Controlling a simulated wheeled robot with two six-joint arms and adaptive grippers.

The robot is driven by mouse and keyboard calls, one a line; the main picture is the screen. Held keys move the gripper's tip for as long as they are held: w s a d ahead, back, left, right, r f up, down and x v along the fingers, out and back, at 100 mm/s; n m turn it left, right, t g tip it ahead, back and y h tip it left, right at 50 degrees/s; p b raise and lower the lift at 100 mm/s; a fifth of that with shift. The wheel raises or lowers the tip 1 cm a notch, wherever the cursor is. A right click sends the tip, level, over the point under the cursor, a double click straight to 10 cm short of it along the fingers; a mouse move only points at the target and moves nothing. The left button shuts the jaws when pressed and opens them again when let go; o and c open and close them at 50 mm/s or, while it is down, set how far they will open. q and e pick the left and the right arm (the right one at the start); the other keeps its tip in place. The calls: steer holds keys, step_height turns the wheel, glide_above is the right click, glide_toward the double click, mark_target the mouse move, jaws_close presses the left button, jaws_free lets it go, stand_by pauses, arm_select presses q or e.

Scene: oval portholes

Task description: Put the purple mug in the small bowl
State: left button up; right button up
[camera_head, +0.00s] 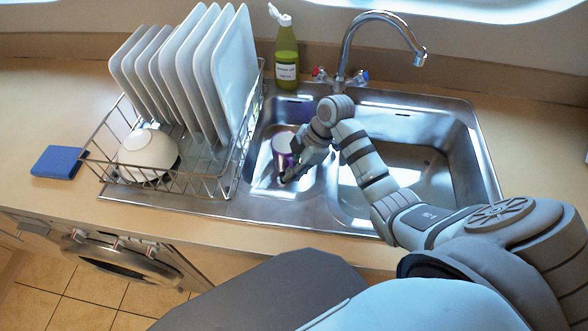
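The purple mug (281,162), with a pale top, shows over the small left sink bowl (263,165). I cannot tell whether it touches the basin floor. My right gripper (288,176) is at the mug's right side, with its fingers close against it. The hand hides part of the mug, and I cannot tell whether the fingers are shut on it. My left gripper is not in view.
A wire rack (213,185) with several upright white plates (232,70) and a white bowl (150,152) stands left of the basin. A green bottle (287,57) and the tap (343,50) stand behind. The larger basin (432,185) is right; a blue sponge (58,162) lies far left.

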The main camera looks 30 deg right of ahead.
steer(key=o, duration=0.4)
steer(key=shift+r, duration=0.1)
steer(key=p+v, duration=0.1)
steer(key=v, duration=1.1)
steer(key=shift+s+p, duration=0.1)
steer(key=shift+p, duration=0.3)
